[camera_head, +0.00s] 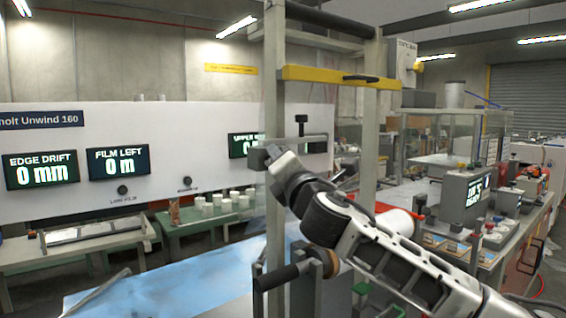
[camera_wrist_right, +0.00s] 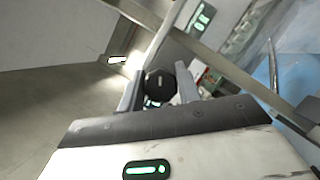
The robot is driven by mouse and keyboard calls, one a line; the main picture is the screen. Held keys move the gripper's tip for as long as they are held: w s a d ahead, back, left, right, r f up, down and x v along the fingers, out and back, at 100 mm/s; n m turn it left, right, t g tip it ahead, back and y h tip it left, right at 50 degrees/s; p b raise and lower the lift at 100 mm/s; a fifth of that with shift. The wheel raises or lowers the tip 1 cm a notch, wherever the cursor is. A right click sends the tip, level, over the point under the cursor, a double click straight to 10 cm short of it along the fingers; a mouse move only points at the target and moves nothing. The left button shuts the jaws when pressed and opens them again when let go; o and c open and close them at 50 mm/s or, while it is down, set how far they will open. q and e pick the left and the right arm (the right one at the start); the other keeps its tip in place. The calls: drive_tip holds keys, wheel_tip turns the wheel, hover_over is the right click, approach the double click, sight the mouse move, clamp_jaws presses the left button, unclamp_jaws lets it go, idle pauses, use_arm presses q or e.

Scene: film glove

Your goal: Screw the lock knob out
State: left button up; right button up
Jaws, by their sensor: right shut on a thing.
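The lock knob (camera_wrist_right: 159,84) is a round black cap. In the right wrist view it sits between the two fingers of my right gripper (camera_wrist_right: 158,92), which is shut on it. In the head view my right arm reaches up and left from the lower right, and its gripper (camera_head: 262,157) is at the left upright of the grey frame (camera_head: 274,90). The knob is not clearly visible there, hidden by the gripper and frame. My left gripper is not in view.
A yellow crossbar (camera_head: 330,78) spans the frame above my gripper. A black handle (camera_head: 285,275) sticks out below my forearm. A white panel with displays (camera_head: 118,162) stands behind at left. A bench with a monitor (camera_head: 465,195) stands at right.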

drive_tip(key=shift+r, duration=0.35)
drive_tip(key=o, duration=0.8)
drive_tip(key=shift+c, duration=0.2)
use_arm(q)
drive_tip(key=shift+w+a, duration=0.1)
use_arm(e)
drive_tip(key=shift+o, duration=1)
drive_tip(key=shift+w+f, duration=0.1)
drive_tip(key=shift+f, duration=0.15)
use_arm(q)
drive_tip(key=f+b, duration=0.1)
drive_tip(key=b, duration=0.1)
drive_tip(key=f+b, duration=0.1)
drive_tip(key=b, duration=0.1)
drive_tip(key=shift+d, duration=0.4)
use_arm(e)
drive_tip(key=v, duration=1.6)
